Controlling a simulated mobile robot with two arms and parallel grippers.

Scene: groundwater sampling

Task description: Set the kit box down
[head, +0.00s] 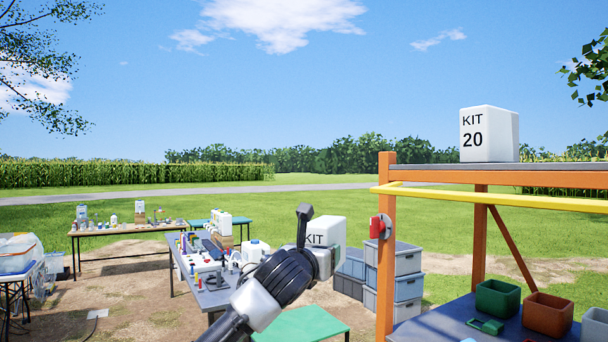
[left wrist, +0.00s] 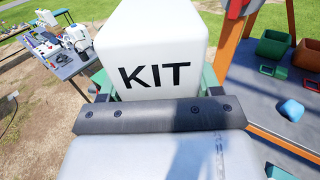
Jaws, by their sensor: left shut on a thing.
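A white kit box (head: 325,230) marked KIT is in my left gripper (head: 330,260), in the middle of the head view. My gripper is shut on it, and the box is held up in the air, apart from any surface I can see. In the left wrist view the kit box (left wrist: 152,45) fills the top middle, with a green finger on each side. Its lower part is hidden behind the gripper's dark front edge. Another white box, KIT 20 (head: 488,135), stands upright on the upper shelf (head: 550,177) of the orange rack at right. My right gripper is not seen.
The rack's orange post (head: 386,270) and yellow rail (head: 490,197) stand right of my left arm. Its lower bench (head: 450,322) holds green and brown bins. Stacked grey crates (head: 408,285) stand behind the post. A cluttered table (head: 215,297) is at left; a green surface (head: 315,322) lies low, looking bare.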

